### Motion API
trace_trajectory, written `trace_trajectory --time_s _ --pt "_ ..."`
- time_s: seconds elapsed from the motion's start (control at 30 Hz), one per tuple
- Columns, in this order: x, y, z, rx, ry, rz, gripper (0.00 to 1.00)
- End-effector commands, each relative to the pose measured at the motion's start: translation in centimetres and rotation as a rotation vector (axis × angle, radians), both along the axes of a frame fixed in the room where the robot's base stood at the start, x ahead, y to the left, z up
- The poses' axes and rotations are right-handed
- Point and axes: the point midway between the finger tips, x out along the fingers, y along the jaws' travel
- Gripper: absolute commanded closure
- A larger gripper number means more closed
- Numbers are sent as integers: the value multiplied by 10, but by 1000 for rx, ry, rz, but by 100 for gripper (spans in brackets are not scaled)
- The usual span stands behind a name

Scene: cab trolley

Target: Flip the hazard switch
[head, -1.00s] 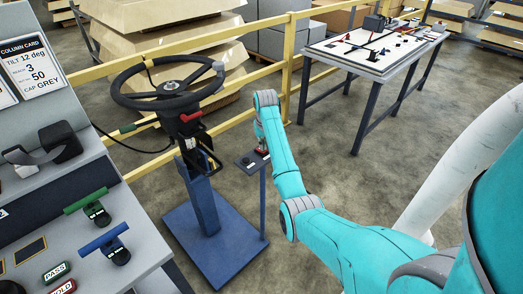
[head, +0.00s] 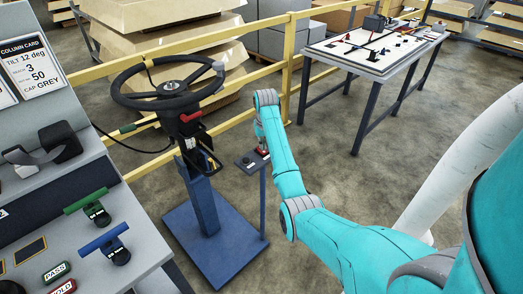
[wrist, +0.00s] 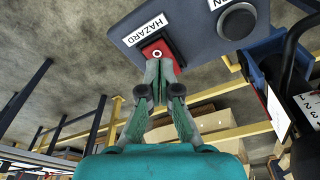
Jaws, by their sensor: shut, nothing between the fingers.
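The hazard switch (wrist: 157,52) is a red rocker with a small white ring mark, set in a dark panel (wrist: 198,28) beside a white HAZARD label. My gripper (wrist: 160,72) is shut and empty, with its fingertips at the lower part of the red rocker in the wrist view. They look very close to it or touching; I cannot tell which. In the head view the panel (head: 246,162) stands on a thin post beside the steering column, and my arm covers most of the switch.
A round dark button (wrist: 238,21) sits beside the switch on the same panel. The steering wheel (head: 168,85) and its column stand left of my arm. A yellow railing (head: 287,70) runs behind. A white-topped table (head: 370,52) stands at the back right.

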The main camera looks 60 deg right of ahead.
Motion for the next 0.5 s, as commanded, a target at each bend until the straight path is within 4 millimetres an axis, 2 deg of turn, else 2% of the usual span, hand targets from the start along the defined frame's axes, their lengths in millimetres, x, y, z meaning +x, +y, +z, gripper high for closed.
trace_trajectory --time_s 0.5 --pt "0 0 37 -1 -1 0 100"
